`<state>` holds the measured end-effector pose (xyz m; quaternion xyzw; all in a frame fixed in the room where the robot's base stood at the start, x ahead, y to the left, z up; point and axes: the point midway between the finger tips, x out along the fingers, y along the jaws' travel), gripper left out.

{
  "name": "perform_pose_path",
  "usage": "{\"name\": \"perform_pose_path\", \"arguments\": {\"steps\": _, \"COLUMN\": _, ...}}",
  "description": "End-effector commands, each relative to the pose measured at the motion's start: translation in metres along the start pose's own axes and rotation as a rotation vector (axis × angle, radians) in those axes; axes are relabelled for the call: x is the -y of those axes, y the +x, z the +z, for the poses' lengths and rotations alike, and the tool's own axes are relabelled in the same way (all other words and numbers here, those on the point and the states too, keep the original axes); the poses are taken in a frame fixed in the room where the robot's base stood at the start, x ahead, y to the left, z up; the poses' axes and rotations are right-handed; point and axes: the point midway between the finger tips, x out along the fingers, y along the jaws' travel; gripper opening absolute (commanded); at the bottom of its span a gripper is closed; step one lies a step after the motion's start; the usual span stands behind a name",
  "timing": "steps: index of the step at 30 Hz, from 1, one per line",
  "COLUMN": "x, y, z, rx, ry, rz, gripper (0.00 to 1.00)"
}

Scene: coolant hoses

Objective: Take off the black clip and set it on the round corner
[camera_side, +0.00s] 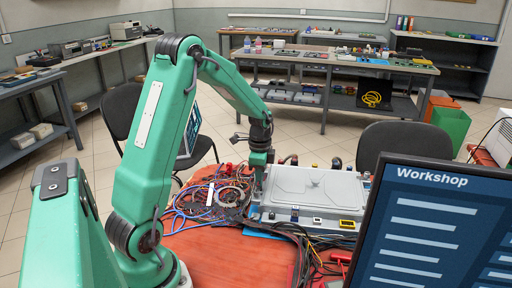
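My gripper (258,186) points down at the left edge of a grey, ribbed-lid housing (312,186). Its fingertips are small and dark against the cables, so I cannot tell whether they are open or shut, or whether they hold anything. Dark hoses and cables (290,232) run along the front of the housing. Several small black parts sit along the housing's edges, and I cannot make out which one is the black clip. I cannot tell which part is the round corner.
A tangle of coloured wires (205,200) lies left of the housing on the red table (225,255). The table's front left is clear. A monitor (430,230) reading "Workshop" blocks the right foreground. Chairs and workbenches stand behind.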

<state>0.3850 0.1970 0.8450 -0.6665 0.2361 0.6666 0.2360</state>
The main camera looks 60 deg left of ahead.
Motion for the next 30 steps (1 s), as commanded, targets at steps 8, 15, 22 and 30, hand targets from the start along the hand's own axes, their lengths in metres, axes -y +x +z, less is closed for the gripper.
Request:
{"name": "perform_pose_path", "arguments": {"steps": 8, "x": 0.000, "y": 0.000, "z": 0.000, "rx": 0.000, "ry": 0.000, "rz": 0.000, "gripper": 0.00}}
{"name": "perform_pose_path", "arguments": {"steps": 15, "x": 0.000, "y": -0.005, "z": 0.000, "rx": -0.001, "ry": 0.000, "rz": -0.002, "gripper": 0.00}}
{"name": "perform_pose_path", "arguments": {"steps": 22, "x": 0.001, "y": -0.028, "z": 0.000, "rx": -0.002, "ry": 0.000, "rz": -0.005, "gripper": 0.00}}
{"name": "perform_pose_path", "arguments": {"steps": 30, "x": -0.025, "y": -0.059, "z": -0.018, "rx": -0.001, "ry": 0.006, "rz": -0.002, "gripper": 0.00}}
